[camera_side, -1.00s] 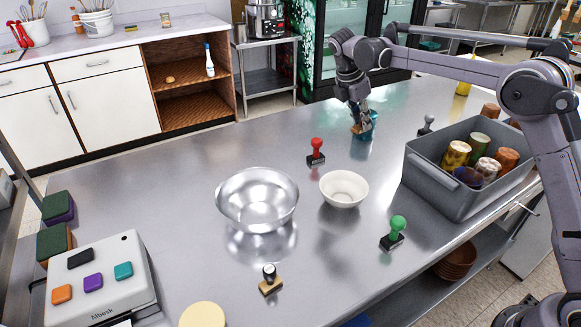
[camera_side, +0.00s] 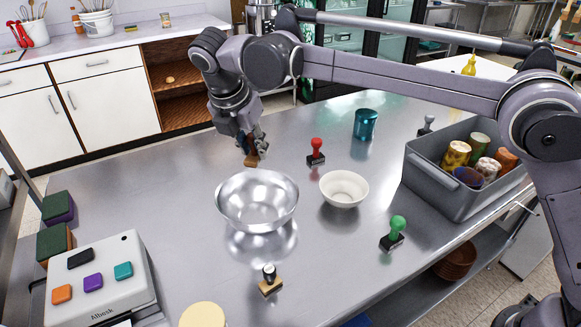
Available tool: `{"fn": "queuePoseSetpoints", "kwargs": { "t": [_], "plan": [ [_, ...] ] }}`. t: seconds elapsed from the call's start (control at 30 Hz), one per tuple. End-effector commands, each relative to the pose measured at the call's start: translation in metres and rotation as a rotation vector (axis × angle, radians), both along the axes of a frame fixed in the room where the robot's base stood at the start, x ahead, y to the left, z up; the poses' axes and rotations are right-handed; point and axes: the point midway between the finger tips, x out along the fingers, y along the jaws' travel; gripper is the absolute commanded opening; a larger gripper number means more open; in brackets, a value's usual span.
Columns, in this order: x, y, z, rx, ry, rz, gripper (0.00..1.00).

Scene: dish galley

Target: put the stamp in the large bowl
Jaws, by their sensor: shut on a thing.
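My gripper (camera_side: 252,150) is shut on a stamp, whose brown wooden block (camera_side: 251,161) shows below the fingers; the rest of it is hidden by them. It hangs above and just behind the back rim of the large bowl. The large bowl (camera_side: 257,215) is shiny metal, looks empty, and stands upright in the middle of the table.
A small white bowl (camera_side: 344,203) and a red-handled stamp (camera_side: 316,152) stand right of the large bowl. A teal cup (camera_side: 365,124), green stamp (camera_side: 394,234), black-knobbed stamp (camera_side: 270,279) and grey crate (camera_side: 425,182) with cans stand around. Bare table lies left of the bowl.

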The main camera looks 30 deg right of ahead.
Motion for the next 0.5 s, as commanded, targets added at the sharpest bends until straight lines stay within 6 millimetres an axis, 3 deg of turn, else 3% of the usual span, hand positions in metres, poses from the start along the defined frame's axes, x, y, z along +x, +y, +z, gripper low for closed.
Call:
{"fn": "queuePoseSetpoints", "kwargs": {
  "t": [0.17, 0.5],
  "plan": [
    [-0.002, 0.004, -0.006, 0.0, 0.0, 0.009, 0.0],
    [-0.001, 0.003, -0.039, 0.0, 0.0, 0.007, 0.0]
  ]
}}
